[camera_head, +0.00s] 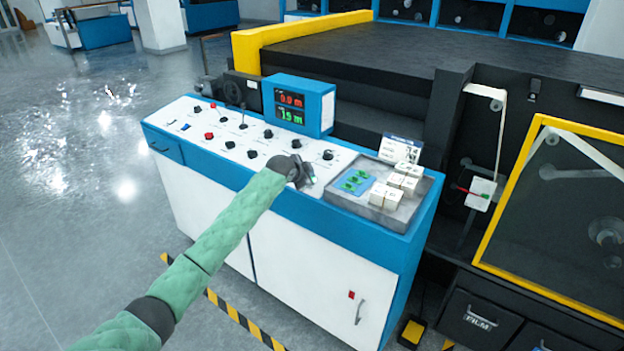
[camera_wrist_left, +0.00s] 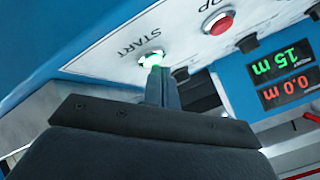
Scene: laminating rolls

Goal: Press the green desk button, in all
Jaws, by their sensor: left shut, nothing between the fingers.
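The green desk button (camera_wrist_left: 150,56), beside the word START, glows bright green in the left wrist view. In the head view it is mostly hidden behind my left gripper. My left gripper (camera_head: 304,180) is over the front edge of the control desk (camera_head: 225,155). Its fingers (camera_wrist_left: 160,75) are shut with nothing between them, and in the wrist view their tips overlap the button's lower edge. A green glow shows on the fingertips. I cannot tell whether they touch the button or how far it is pressed. My right gripper is not in view.
A red STOP button (camera_wrist_left: 218,22) is near the green one. A display box (camera_head: 299,103) shows red and green digits. A grey tray (camera_head: 345,197) with white boxes (camera_head: 398,185) and green-blue items (camera_head: 355,182) is right of my gripper. Black knobs lie behind it.

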